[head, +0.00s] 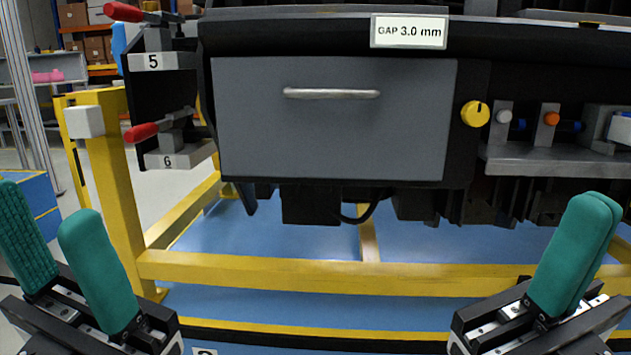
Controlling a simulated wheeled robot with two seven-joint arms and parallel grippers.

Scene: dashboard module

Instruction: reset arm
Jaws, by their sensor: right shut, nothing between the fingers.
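My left gripper (62,250) shows at the lower left with two teal fingers spread apart and nothing between them. My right gripper (578,252) shows at the lower right with its teal fingers together, holding nothing. Both are in front of and below the dashboard module (330,30), apart from it. The module's grey glovebox panel (330,125) with a silver handle (331,94) looks closed. A label reading GAP 3.0 mm (408,31) is above it.
A yellow knob (475,114) is right of the panel. Red-handled clamps 5 (153,62) and 6 (168,162) are at the left. A yellow frame (300,269) runs below the module. A shelf with small coloured parts (550,160) is at the right.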

